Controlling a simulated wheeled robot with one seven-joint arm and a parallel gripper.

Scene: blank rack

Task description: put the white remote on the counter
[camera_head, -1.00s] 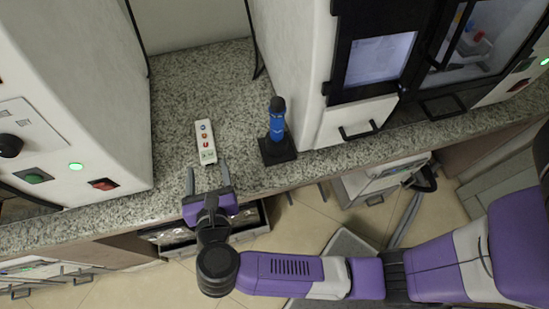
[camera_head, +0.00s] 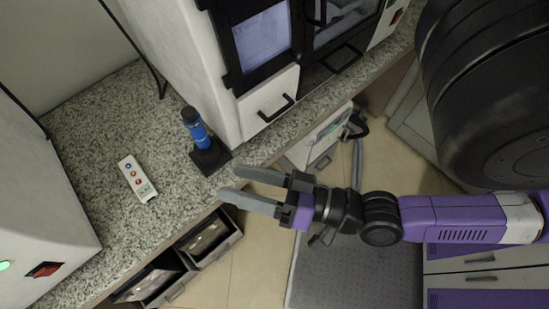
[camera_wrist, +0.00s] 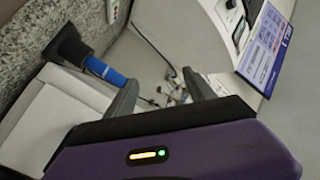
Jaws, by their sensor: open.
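The white remote (camera_head: 137,178) lies flat on the speckled granite counter (camera_head: 95,130), with small coloured buttons facing up. It is clear of other objects. My gripper (camera_head: 226,187) is open and empty, its two grey fingers pointing left across the counter's front edge, to the right of the remote and apart from it. In the wrist view the gripper's fingers (camera_wrist: 165,95) show with nothing between them.
A blue-and-black device (camera_head: 196,129) stands on a black base just beyond my fingers; it also shows in the wrist view (camera_wrist: 106,71). A white machine with a screen (camera_head: 262,42) stands behind it. Open drawers (camera_head: 210,238) jut out below the counter.

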